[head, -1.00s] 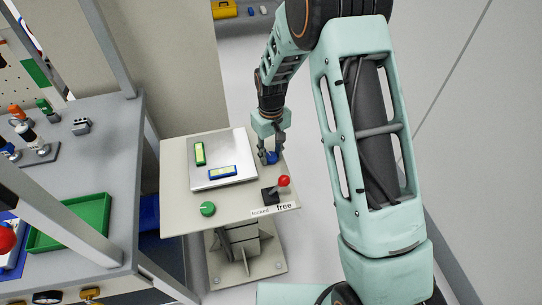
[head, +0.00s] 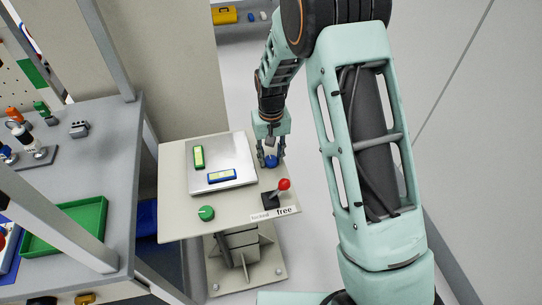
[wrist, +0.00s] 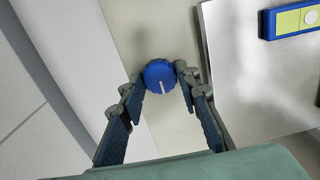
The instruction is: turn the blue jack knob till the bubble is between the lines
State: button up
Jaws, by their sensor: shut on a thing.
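The blue jack knob (head: 271,161) sits at the right edge of the pedestal table. It also shows in the wrist view (wrist: 159,74), with a white mark pointing toward the bottom of the picture. My gripper (head: 271,163) is shut on the knob, with one fingertip on each side; it also shows in the wrist view (wrist: 158,80). A blue-framed level (head: 222,176) lies on the metal plate. In the wrist view its yellow-green vial shows a pale round bubble (wrist: 312,17) near the right picture edge; the vial's far end is cut off.
A green-framed level (head: 198,157) lies on the metal plate (head: 225,150). A green knob (head: 206,213) sits at the table's front left. A red-tipped lever (head: 284,184) stands close to my gripper, behind the "locked" and "free" labels. A workbench (head: 88,170) stands at left.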

aim_at(271, 159)
jog(key=o, duration=1.2)
jog(key=shift+c, duration=0.2)
notch_tip(271, 159, up, 12)
jog(key=shift+r, duration=0.1)
